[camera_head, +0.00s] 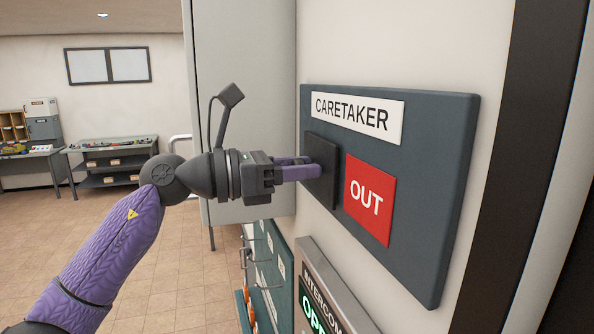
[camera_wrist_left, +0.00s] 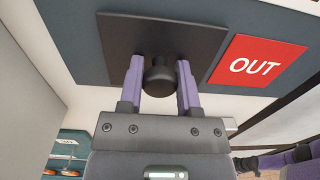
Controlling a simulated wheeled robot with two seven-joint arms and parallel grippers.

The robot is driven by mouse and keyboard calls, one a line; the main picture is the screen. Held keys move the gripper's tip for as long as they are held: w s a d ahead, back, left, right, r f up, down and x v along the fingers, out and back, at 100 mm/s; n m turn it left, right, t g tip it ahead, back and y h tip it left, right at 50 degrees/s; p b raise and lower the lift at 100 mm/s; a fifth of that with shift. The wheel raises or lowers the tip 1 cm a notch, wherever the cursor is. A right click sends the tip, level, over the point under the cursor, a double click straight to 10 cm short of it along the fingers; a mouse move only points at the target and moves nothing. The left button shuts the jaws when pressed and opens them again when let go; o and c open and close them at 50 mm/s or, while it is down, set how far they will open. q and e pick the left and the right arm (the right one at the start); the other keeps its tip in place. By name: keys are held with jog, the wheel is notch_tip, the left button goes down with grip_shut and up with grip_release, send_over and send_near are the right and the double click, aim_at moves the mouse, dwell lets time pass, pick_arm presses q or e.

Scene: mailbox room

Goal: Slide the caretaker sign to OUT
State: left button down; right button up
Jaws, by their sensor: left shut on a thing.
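The dark grey caretaker sign board (camera_head: 430,180) is on the wall, with a white CARETAKER label (camera_head: 357,118) at its top. A black square sliding cover (camera_head: 322,142) lies at the left of the board, beside the red OUT panel (camera_head: 370,200), which is uncovered and readable. In the left wrist view, the cover (camera_wrist_left: 205,35) has a round black knob (camera_wrist_left: 159,78). My left gripper (camera_head: 318,171) has its purple fingers on either side of this knob, shut on it. The OUT panel (camera_wrist_left: 257,66) is right of the fingers there. My right gripper is not visible in the head view.
An intercom panel (camera_head: 325,285) is on the wall below the board. A grey cabinet side (camera_head: 240,110) stands left of the board, close behind my wrist. A dark door frame (camera_head: 510,150) is at the right. Shelves (camera_head: 112,160) stand across the open tiled floor.

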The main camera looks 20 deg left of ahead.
pick_arm(q)
jog(key=shift+a+r, duration=0.1)
jog(key=shift+r, duration=0.15)
jog(key=c, duration=0.7)
grip_release()
jog(key=o, duration=0.4)
jog(key=shift+w+a+f, duration=0.15)
jog(key=shift+w, duration=0.05)
jog(key=shift+s, duration=0.1)
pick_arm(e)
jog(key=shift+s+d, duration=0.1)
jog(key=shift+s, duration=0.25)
pick_arm(q)
jog(key=shift+s, duration=0.1)
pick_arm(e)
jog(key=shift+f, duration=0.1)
pick_arm(q)
jog(key=b+v, duration=0.4)
jog(key=v, duration=0.5)
jog(key=shift+s+a, duration=0.25)
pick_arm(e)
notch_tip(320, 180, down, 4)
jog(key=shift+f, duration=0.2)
